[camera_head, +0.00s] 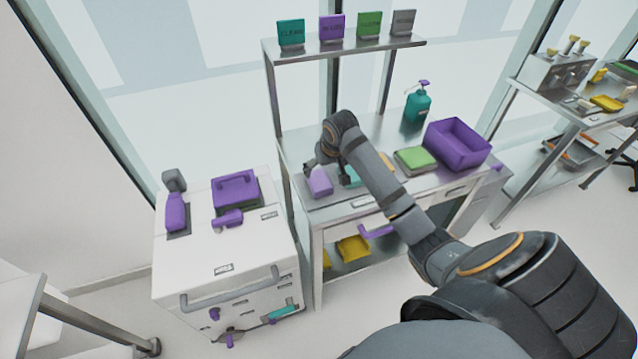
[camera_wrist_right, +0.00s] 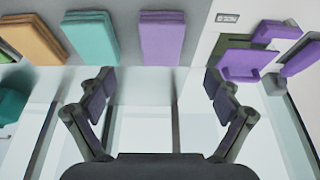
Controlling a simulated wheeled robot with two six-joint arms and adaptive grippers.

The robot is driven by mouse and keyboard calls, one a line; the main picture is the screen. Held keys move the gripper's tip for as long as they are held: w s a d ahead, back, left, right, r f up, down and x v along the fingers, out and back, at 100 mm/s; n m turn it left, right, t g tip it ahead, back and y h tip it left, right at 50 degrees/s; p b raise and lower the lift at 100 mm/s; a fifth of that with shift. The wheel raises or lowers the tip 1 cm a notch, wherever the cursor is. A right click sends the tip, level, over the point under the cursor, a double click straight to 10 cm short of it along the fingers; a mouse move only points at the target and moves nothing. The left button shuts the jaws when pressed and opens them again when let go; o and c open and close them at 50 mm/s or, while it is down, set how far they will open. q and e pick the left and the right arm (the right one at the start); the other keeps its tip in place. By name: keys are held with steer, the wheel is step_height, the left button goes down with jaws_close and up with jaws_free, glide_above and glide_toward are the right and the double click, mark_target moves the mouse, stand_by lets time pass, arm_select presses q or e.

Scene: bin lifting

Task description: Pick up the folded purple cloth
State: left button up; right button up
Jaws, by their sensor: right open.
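The folded purple cloth (camera_head: 320,183) lies at the left front of the steel table in the head view. In the right wrist view the purple cloth (camera_wrist_right: 162,38) is at top centre, beyond and between my fingertips. My right gripper (camera_head: 328,166) is above the cloth and partly covers its far end in the head view. Its fingers (camera_wrist_right: 159,82) are spread wide with nothing between them. My left gripper is not in view.
A teal cloth (camera_wrist_right: 90,38) lies beside the purple one, then an orange cloth (camera_wrist_right: 34,40). A green cloth (camera_head: 416,159) and purple bin (camera_head: 458,145) are farther right. A white cart (camera_head: 225,254) with purple items adjoins the table's left. A shelf (camera_head: 345,47) stands above the back.

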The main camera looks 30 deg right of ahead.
mark_target(319, 180)
steer(key=x, duration=0.5)
steer(key=shift+f+p, duration=0.1)
steer(key=shift+p, duration=0.2)
steer(key=shift+w+f, duration=0.1)
steer(key=shift+w, duration=0.05)
steer(key=x, duration=0.2)
steer(key=p+x, duration=0.1)
steer(key=x, duration=0.2)
steer(key=shift+w, duration=0.25)
steer(key=shift+s, duration=0.1)
steer(key=shift+f+p, duration=0.1)
steer(key=shift+p, duration=0.3)
steer(key=shift+c, duration=0.3)
steer(key=c, duration=1.1)
steer(key=shift+c, duration=0.2)
